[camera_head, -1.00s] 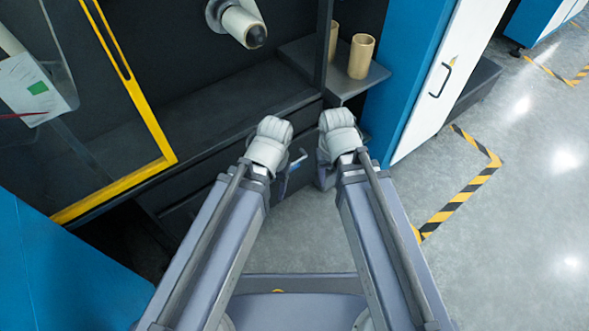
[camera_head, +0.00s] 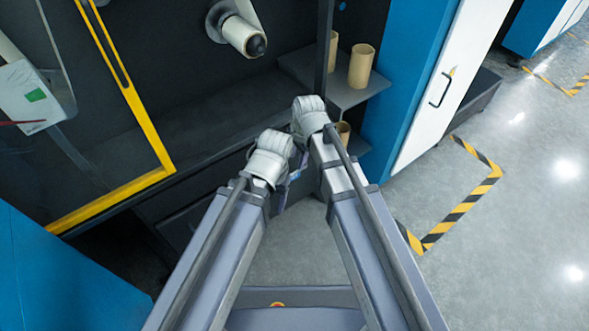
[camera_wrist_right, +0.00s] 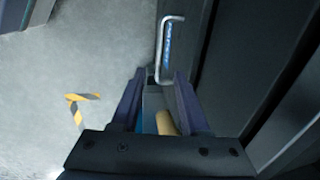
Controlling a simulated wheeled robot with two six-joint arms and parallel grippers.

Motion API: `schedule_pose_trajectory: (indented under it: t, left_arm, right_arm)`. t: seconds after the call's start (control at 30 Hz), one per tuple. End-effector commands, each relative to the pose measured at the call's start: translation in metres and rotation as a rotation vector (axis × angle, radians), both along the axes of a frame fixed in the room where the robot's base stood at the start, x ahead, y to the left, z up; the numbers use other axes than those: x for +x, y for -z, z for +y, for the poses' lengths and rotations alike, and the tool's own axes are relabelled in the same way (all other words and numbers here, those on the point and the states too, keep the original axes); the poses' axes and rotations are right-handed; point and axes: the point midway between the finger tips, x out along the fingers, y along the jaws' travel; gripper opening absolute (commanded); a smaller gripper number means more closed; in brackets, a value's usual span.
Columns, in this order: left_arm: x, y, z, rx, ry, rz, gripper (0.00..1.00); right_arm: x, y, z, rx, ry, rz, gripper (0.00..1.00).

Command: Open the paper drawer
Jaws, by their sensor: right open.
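A silver bar handle (camera_wrist_right: 161,50) with blue lettering beside it shows on a dark upright front (camera_wrist_right: 192,45) in the right wrist view. The front looks closed, though only part of it shows. My right gripper (camera_wrist_right: 156,82) is open, and the handle's lower end appears between or just beyond its fingertips. I cannot tell whether they touch. In the head view my right wrist (camera_head: 309,116) is over the machine's dark lower front and hides its fingers.
Cardboard tubes (camera_head: 362,66) stand on a dark side shelf (camera_head: 345,94), with another tube (camera_head: 343,131) lower down. A yellow-framed door (camera_head: 150,130) is at left. A blue and white cabinet (camera_head: 440,90) is at right. Grey floor (camera_head: 520,230) is open beyond.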

Motion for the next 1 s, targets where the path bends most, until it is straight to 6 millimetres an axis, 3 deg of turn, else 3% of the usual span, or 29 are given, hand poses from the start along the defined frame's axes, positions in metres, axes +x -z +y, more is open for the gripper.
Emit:
schedule_pose_trajectory:
  t: [0.27, 0.8, 1.0]
  left_arm:
    - [0.0, 0.009, 0.0, -0.001, 0.001, 0.0, 0.66]
    - [0.0, 0.071, -0.001, -0.004, -0.001, -0.001, 0.66]
    - [0.0, 0.078, -0.001, -0.004, -0.005, -0.001, 0.66]
  right_arm:
    - [0.001, 0.009, 0.0, 0.0, 0.0, 0.0, 0.45]
    - [0.01, 0.071, 0.007, 0.0, -0.001, 0.0, 0.45]
    - [0.012, 0.078, 0.008, 0.0, -0.001, 0.0, 0.45]
